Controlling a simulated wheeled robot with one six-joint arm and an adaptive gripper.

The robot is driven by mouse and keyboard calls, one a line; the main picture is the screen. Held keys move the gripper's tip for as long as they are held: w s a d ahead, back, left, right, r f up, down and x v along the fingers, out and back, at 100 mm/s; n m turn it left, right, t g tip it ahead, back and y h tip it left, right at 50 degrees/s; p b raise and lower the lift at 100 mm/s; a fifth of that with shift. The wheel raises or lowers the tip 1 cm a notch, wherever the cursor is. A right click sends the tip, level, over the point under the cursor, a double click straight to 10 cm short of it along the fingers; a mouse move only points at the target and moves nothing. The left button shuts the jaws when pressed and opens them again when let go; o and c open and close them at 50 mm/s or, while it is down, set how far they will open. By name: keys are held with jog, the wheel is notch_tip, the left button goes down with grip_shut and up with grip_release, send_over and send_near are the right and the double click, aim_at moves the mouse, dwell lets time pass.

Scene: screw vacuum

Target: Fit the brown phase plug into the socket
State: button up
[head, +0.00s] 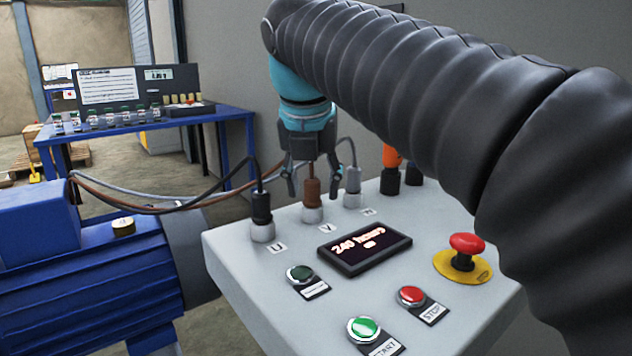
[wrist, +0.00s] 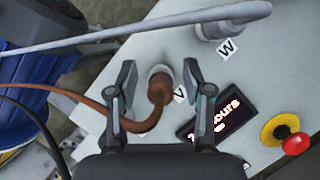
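The brown phase plug (head: 312,191) stands upright at the metal socket (head: 312,214) by the V label, its lower end meeting the socket. My gripper (head: 313,187) points down over the plug. Its fingers (wrist: 159,92) are spread on both sides, with visible gaps to the plug.
A black plug (head: 261,208) stands in the U socket and a grey plug (head: 352,182) in the W socket, both close beside. Cables run left to the blue motor (head: 85,270). The panel (head: 235,262) also carries a display (head: 364,248), buttons and a red emergency stop (head: 466,245).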

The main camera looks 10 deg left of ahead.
jog(key=p+v, duration=0.1)
jog(key=v, duration=1.1)
jog(key=shift+w, duration=0.1)
